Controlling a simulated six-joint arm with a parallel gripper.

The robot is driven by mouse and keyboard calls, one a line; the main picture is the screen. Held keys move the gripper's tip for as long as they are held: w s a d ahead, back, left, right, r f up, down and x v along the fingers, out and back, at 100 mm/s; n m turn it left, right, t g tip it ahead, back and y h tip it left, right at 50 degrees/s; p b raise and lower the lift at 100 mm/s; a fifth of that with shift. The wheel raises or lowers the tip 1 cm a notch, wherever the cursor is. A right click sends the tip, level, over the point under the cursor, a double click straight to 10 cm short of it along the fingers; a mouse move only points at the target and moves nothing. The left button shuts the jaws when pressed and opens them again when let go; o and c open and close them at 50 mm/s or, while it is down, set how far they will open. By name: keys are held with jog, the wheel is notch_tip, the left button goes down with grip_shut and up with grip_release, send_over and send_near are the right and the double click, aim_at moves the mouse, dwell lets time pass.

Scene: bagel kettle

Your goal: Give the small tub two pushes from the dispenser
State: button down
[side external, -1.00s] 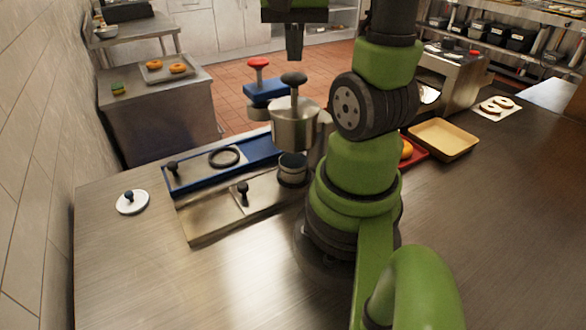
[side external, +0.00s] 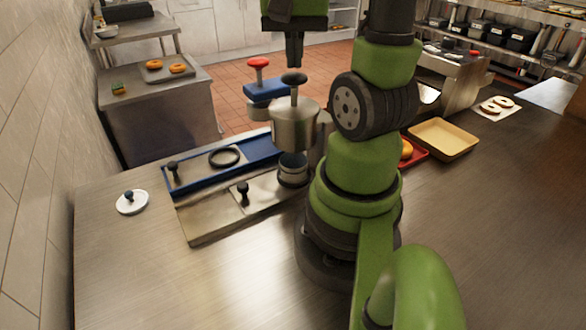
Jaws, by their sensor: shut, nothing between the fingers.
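A steel dispenser (side external: 294,128) with a dark knob (side external: 294,79) on a grey stem stands left of my arm. The small tub (side external: 292,174), a dark-rimmed round cup, stands directly under it at the end of a steel tray; its contents are hard to make out. My gripper (side external: 295,62) is shut and empty, pointing down just above the dark knob. A small gap seems to show between fingertips and knob. A second dispenser with a red knob (side external: 258,63) and blue body (side external: 267,90) stands behind.
A blue tray (side external: 190,180) with a black ring (side external: 224,156) lies beside the steel tray (side external: 205,225). A white lid (side external: 131,202) lies at left. A tan tray (side external: 443,139) and a red tray (side external: 420,157) are right of my arm. The front left counter is clear.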

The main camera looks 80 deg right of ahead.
aim_at(294, 74)
jog(key=shift+f, duration=2.1)
jog(key=shift+r, duration=2.7)
jog(key=shift+f, duration=0.1)
jog(key=shift+f, duration=2.6)
jog(key=shift+r, duration=2.7)
